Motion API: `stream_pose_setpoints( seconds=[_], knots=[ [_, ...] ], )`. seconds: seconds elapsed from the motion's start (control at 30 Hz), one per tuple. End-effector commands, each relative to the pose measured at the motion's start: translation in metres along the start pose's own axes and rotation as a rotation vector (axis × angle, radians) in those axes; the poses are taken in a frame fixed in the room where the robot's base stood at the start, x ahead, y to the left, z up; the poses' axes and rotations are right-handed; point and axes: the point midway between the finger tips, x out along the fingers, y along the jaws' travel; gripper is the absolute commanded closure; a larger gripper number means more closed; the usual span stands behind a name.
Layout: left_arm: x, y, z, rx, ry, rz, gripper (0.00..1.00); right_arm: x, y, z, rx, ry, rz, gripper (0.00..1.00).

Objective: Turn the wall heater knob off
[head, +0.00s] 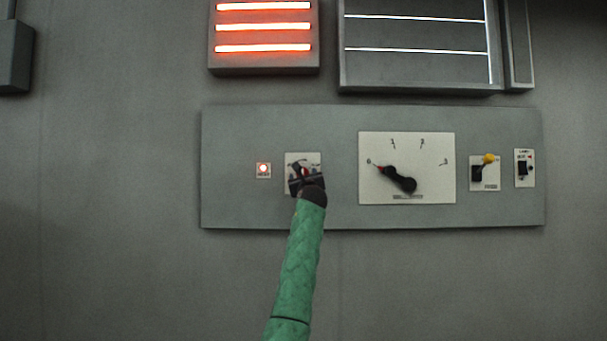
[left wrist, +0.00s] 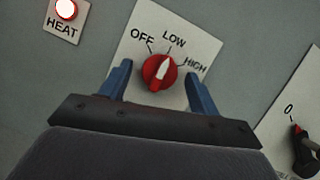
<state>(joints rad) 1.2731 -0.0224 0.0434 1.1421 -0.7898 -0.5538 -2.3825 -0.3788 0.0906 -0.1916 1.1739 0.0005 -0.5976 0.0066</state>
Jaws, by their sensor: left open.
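The red heater knob (left wrist: 159,70) sits on a white plate (left wrist: 138,45) marked OFF, LOW and HIGH. Its white pointer is turned toward LOW. My left gripper (left wrist: 157,73) is open, with one blue finger on each side of the knob; I see gaps between the fingers and the knob. In the head view my left gripper (head: 306,180) covers most of the knob and part of its plate (head: 311,157). The lit red HEAT lamp (left wrist: 66,9) is left of the plate and also shows in the head view (head: 263,169). My right gripper is not in view.
The heater (head: 263,48) above glows with orange-red bars. Bare wall lies below.

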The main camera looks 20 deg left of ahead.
Motion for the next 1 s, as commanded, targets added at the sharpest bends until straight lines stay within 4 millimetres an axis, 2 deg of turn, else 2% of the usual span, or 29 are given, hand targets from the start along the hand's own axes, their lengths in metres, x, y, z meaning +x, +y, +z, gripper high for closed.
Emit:
stream_pose_setpoints(
  seconds=[0.4,0.63,1.0],
  knots=[
    [0.0043,0.0,-0.0006,-0.001,0.001,0.0,0.38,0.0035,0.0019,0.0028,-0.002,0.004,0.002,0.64],
    [0.0043,0.0,-0.0005,0.0,0.001,0.0,0.83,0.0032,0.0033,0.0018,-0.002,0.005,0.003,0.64],
    [0.004,-0.0003,-0.001,-0.042,0.002,0.019,0.83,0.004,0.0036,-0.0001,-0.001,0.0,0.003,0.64]
  ],
)
